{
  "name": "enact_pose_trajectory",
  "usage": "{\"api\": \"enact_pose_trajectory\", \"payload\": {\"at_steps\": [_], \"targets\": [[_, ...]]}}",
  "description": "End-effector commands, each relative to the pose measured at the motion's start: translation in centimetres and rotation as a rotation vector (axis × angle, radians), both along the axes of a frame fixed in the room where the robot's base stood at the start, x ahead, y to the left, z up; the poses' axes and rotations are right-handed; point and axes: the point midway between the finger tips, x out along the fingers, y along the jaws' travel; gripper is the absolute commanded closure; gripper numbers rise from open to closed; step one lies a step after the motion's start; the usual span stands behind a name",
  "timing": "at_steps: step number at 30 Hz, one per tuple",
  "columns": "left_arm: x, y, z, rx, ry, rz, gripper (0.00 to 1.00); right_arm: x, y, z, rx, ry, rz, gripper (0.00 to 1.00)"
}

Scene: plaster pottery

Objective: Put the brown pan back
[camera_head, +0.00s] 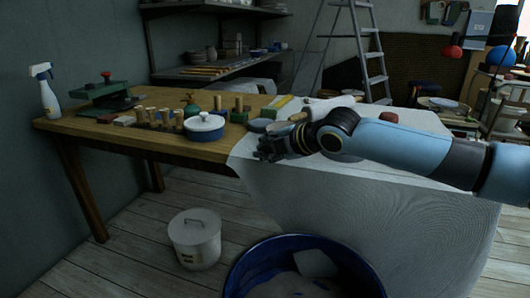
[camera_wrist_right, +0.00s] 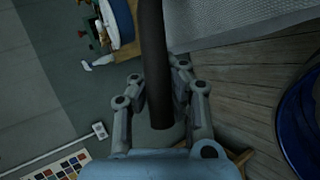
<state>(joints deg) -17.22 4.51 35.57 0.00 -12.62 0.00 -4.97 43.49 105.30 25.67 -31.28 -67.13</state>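In the right wrist view, the fingers of my right gripper (camera_wrist_right: 158,78) close around a dark brown, rod-like handle (camera_wrist_right: 153,45), one finger on each side. The handle runs up out of the top of the picture. The body of the brown pan does not show in either view, so I take this handle to be the pan's. My left gripper is not in view.
The wooden table (camera_head: 70,124) carries small pots, wooden tools and a spray bottle (camera_head: 46,92). A blue tub (camera_head: 245,277) and a white lidded bucket (camera_head: 195,240) stand on the floor in front. A wall shelf (camera_head: 215,66) is at the back.

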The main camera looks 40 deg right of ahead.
Motion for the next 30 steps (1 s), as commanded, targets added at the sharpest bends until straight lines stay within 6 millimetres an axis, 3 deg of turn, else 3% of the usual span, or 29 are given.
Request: {"api": "enact_pose_trajectory", "payload": {"at_steps": [8,15,25,30], "targets": [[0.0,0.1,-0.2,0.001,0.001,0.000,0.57,0.0,0.0,-0.1,-0.002,-0.003,0.001,1.00],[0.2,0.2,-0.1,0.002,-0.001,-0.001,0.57,0.0,0.0,-0.1,0.000,-0.001,0.000,0.72],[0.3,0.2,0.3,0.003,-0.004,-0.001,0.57,0.0,0.0,0.3,0.000,-0.002,0.000,0.71],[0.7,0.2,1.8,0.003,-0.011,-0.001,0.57,-2.1,0.0,1.7,-0.004,0.001,0.003,0.71]]}}
